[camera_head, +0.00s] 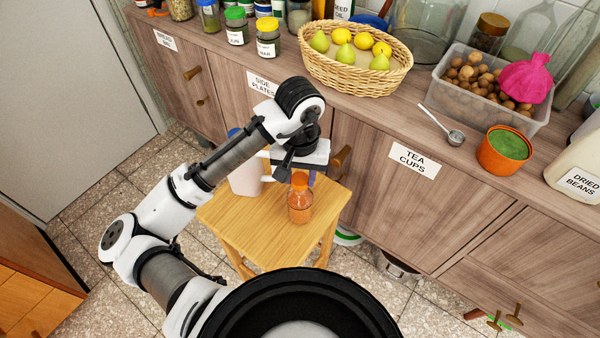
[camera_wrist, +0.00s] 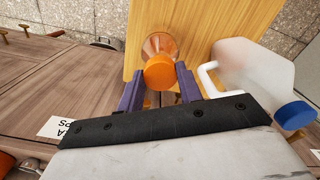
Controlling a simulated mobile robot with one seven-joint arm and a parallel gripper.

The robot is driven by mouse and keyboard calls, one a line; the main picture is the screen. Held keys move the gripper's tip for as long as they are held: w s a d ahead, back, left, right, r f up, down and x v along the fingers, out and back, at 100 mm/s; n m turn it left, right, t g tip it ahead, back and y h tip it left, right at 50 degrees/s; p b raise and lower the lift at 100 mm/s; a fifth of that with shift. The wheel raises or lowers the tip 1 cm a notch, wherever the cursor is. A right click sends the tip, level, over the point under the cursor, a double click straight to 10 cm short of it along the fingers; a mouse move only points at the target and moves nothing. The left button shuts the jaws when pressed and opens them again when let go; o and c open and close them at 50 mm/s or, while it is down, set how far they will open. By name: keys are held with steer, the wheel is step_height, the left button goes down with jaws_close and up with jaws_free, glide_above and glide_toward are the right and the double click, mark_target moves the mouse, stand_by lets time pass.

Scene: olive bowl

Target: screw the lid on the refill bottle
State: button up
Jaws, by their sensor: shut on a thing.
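The refill bottle (camera_head: 300,212), a small clear bottle with orange contents, stands upright on the small wooden stool (camera_head: 240,222). It also shows in the wrist view (camera_wrist: 155,44), below the lid. The orange lid (camera_wrist: 160,73) sits between the two purple fingers of my gripper (camera_wrist: 160,80), which is shut on it. In the head view the lid (camera_head: 299,179) is at the top of the bottle, in line with the neck. I cannot tell how far the threads are engaged. My gripper (camera_head: 299,175) comes down from above, its fingers partly hidden by the wrist.
A whitish jug (camera_head: 245,180) with a blue cap (camera_wrist: 295,115) stands on the stool, close beside the bottle. The wooden cabinet (camera_head: 360,190) rises just behind the stool. Its counter holds a fruit basket (camera_head: 345,75) and an orange tub (camera_head: 503,155). The stool's front is clear.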

steer(key=shift+f, duration=0.2)
steer(key=shift+m+b, duration=0.35)
steer(key=shift+m, duration=0.65)
steer(key=m, duration=0.2)
steer(key=shift+m, duration=0.3)
steer(key=m, duration=0.4)
steer(key=shift+a+m+b, duration=0.1)
steer(key=shift+m+b, duration=0.2)
steer(key=shift+b, duration=0.1)
steer(key=o, duration=1.5)
